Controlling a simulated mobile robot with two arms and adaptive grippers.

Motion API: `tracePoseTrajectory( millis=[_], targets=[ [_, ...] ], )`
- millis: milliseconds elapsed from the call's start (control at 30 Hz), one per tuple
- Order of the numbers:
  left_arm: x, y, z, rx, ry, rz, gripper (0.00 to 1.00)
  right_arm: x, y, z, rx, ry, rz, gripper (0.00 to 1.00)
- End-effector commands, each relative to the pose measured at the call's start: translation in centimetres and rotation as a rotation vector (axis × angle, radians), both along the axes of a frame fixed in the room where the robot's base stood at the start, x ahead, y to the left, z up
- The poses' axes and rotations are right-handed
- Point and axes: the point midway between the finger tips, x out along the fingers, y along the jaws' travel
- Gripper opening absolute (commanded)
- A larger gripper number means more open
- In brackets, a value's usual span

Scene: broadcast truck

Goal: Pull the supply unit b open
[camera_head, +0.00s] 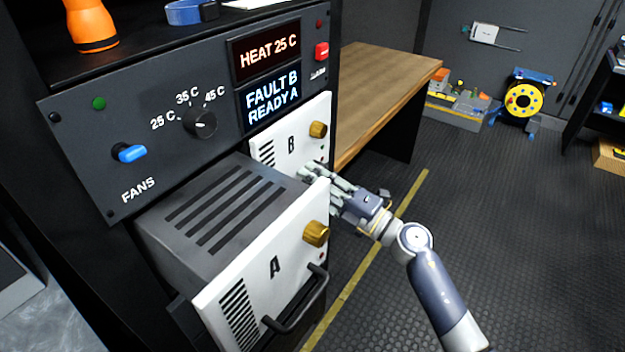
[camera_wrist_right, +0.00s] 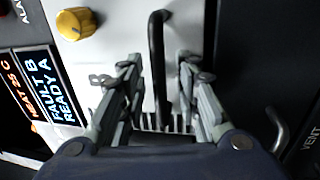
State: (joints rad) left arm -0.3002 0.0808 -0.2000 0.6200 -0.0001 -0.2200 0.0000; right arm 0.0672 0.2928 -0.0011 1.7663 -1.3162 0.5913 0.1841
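Supply unit B (camera_head: 280,145) has a white front with a brass knob (camera_head: 318,129). It sits back in the rack behind unit A, and its lower part is hidden by unit A and my gripper. My right gripper (camera_head: 313,178) is at B's lower right front. In the right wrist view its fingers (camera_wrist_right: 158,75) are open, one on each side of B's black bar handle (camera_wrist_right: 157,45), with gaps visible on both sides. B's brass knob (camera_wrist_right: 75,23) is at the upper left there. My left gripper is not in view.
Supply unit A (camera_head: 240,270) stands pulled out of the rack in front of B, close to my right gripper. The panel (camera_head: 190,115) above reads FAULT B, READY A. A wooden table (camera_head: 385,80) stands behind.

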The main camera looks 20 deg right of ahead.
Motion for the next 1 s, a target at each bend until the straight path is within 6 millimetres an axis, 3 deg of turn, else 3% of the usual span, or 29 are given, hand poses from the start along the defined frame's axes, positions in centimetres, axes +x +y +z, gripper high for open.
tracePoseTrajectory(
  millis=[167, 300, 633, 1000],
  targets=[
    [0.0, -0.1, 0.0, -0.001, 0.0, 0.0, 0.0, 0.0, 0.0, 0.0, 0.0, 0.0, 0.0, 0.28],
    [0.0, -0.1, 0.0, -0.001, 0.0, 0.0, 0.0, 0.0, 0.0, 0.0, 0.0, 0.0, 0.0, 0.0],
    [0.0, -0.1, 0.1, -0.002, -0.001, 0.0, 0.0, -1.1, -0.9, -0.2, -0.002, 0.004, -0.001, 0.0],
    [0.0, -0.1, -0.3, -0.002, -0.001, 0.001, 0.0, -7.9, -6.2, -0.6, -0.002, 0.009, -0.001, 0.0]
  ],
)
